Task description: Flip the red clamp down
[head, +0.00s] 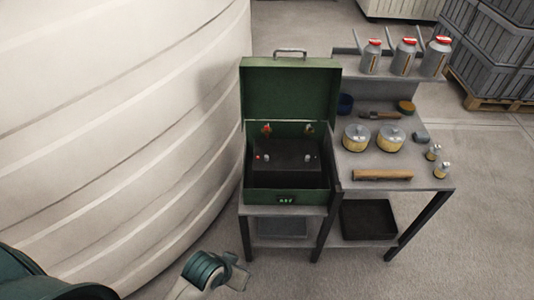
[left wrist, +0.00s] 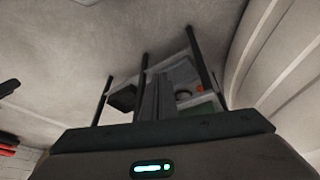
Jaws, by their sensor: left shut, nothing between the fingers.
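An open green metal box (head: 285,196) stands on the left side of the grey table, its lid raised. A black battery-like block (head: 287,160) sits inside. A small red clamp (head: 266,129) stands up at the back left of the block, against the green back. A second small brownish clamp (head: 309,128) stands at the back right. My left gripper (head: 237,274) is at the bottom of the head view, below and in front of the table, shut and empty, apart from the box. In the left wrist view the clamps cannot be made out. My right gripper is not in view.
A large white ribbed tank (head: 130,120) fills the left side, close to the box. A black tray (head: 368,219) lies on the lower shelf. The floor in front is clear.

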